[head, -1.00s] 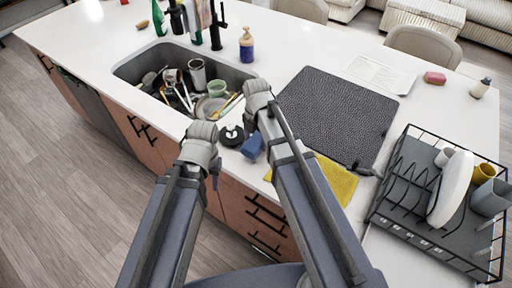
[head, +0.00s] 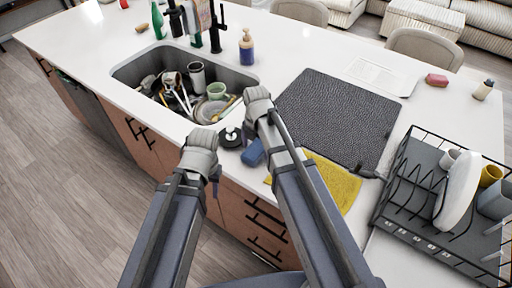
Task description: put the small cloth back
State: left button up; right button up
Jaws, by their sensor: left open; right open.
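A yellow cloth (head: 338,184) lies flat on the white counter near its front edge, partly hidden behind my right arm. A small patterned cloth (head: 201,16) hangs by the faucet behind the sink. I cannot tell for sure which one is the small cloth. My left gripper (head: 201,141) is open over the counter's front edge, apart from both cloths. My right gripper (head: 258,97) is open near the sink's right front corner, between the sink and the dark mat, also apart from them. Neither appears to hold anything; their fingertips are hard to make out.
The sink (head: 155,62) holds several dishes and utensils. A blue item (head: 253,153) and a black round item (head: 231,138) lie near my grippers. A dark mat (head: 337,118) covers the counter's middle right. A dish rack (head: 415,215) stands at the right; a soap bottle (head: 247,47) stands behind the sink.

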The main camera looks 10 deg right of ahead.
aim_at(256, 147)
notch_tip(256, 147, up, 12)
jog(key=r+p, duration=0.1)
jog(key=p, duration=1.2)
jog(key=s+a+m, duration=0.2)
jog(key=s+m, duration=0.5)
jog(key=m, duration=0.4)
jog(key=s+a+m+h, duration=0.1)
jog(key=s+a+m, duration=0.2)
jog(key=m, duration=0.9)
jog(key=s, duration=0.3)
jog(key=shift+s+a+f+b, duration=0.25)
jog(key=shift+s+b, duration=0.05)
jog(key=shift+s, duration=0.1)
